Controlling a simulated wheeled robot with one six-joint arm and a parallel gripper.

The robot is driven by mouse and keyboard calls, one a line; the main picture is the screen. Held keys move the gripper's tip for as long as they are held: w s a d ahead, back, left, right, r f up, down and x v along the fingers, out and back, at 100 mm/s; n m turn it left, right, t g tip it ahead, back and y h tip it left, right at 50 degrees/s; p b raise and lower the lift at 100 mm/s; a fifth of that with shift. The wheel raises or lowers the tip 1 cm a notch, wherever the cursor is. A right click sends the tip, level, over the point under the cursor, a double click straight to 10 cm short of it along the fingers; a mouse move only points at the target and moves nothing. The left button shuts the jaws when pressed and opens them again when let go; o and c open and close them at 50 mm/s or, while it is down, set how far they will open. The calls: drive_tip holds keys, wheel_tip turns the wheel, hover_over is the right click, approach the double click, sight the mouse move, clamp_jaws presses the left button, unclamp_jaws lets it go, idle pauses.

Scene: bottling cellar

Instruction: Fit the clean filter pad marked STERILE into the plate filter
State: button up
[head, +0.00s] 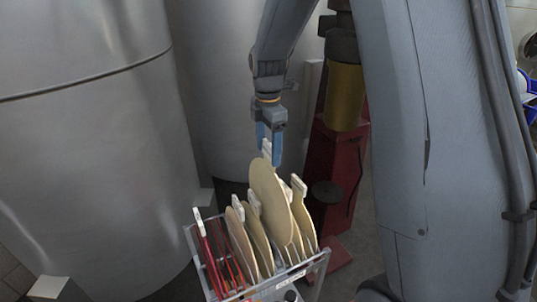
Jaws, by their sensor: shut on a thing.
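My gripper (270,150), with blue fingers pointing down, is shut on the pale tab of a round tan filter pad (269,198). This pad stands higher than the pads beside it, and its lower edge is hidden among them, so I cannot tell if it is clear of the rack. Other tan pads with pale tabs stand on edge in the clear rack (317,262), to the left (239,240) and right (304,222) of the held one. No marking on any pad can be read, STERILE included. I cannot make out the plate filter in this view.
Red-framed pieces (217,262) stand at the rack's left end. Large steel tanks (90,130) rise at the left and behind (225,90). A red machine (318,170) stands close behind the rack on the right. Bare floor shows right of the rack.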

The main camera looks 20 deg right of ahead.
drive_tip(key=shift+r, duration=4.3)
drive_tip(key=shift+d, duration=0.1)
